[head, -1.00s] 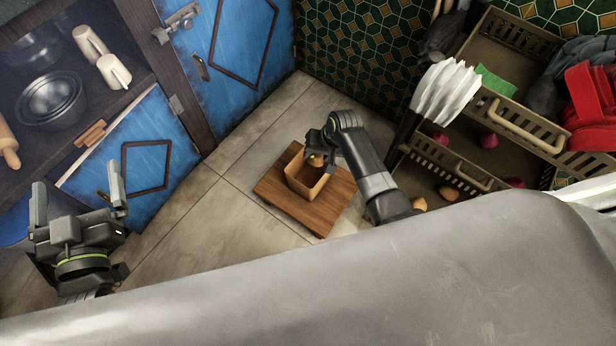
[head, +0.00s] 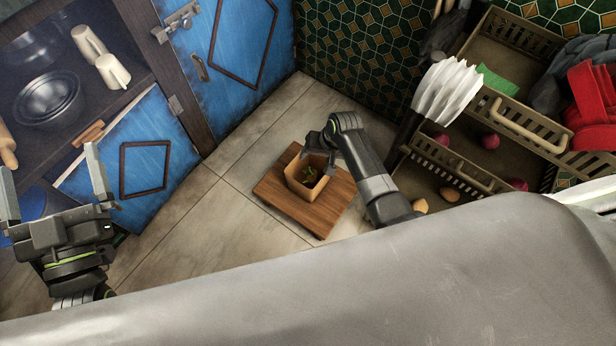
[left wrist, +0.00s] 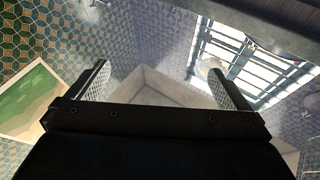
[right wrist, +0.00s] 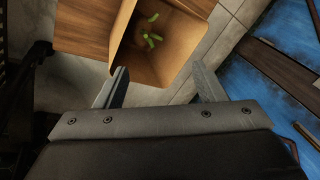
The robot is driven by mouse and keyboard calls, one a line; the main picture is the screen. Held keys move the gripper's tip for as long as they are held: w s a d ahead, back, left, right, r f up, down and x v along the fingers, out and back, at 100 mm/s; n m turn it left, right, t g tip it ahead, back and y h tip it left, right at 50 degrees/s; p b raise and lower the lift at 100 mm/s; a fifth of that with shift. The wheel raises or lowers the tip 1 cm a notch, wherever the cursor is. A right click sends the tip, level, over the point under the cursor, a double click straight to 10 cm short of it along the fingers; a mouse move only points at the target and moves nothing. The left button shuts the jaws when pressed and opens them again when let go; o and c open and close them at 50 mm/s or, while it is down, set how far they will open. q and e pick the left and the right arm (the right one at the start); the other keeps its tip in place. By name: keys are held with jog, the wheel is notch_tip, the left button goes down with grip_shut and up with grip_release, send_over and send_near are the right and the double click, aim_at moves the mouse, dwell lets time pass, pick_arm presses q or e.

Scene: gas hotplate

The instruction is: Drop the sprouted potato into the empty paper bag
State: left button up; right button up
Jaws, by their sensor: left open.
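The brown paper bag (head: 296,187) stands open on a wooden board (head: 325,212) on the floor. Green sprouts of the potato (head: 308,174) show inside it. In the right wrist view the sprouts of the potato (right wrist: 152,31) lie inside the bag (right wrist: 185,38); its brown body blends with the paper. My right gripper (head: 321,152) is over the bag's far right rim, its fingers (right wrist: 160,72) apart and empty. My left gripper (head: 50,165) is open and empty at the left; its spread fingers also show in the left wrist view (left wrist: 160,70).
A crate rack (head: 465,165) at the right holds red-purple vegetables (head: 490,141) and a few brown ones (head: 448,193). Blue cabinet doors (head: 145,150) are at the left. The floor (head: 190,225) left of the board is clear.

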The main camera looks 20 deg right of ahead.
dwell(0.3)
pick_arm(q)
notch_tip(320, 180, down, 16)
jog(key=s+n+g+p, duration=0.2)
jog(key=s+g+p, duration=0.1)
jog(key=g, duration=0.7)
jog(key=s+d+f+g+h+p, duration=0.1)
jog(key=s+f+g+h+p, duration=0.1)
jog(key=s+f+g+p, duration=0.3)
jog(key=s+f+g, duration=0.4)
jog(key=s+f, duration=0.2)
jog(key=shift+s+d+f+g, duration=0.25)
jog(key=shift+s+d+g, duration=0.05)
jog(key=shift+d+g, duration=0.1)
pick_arm(e)
jog(key=v, duration=1.7)
jog(key=shift+s+r, duration=0.1)
jog(key=shift+r, duration=0.05)
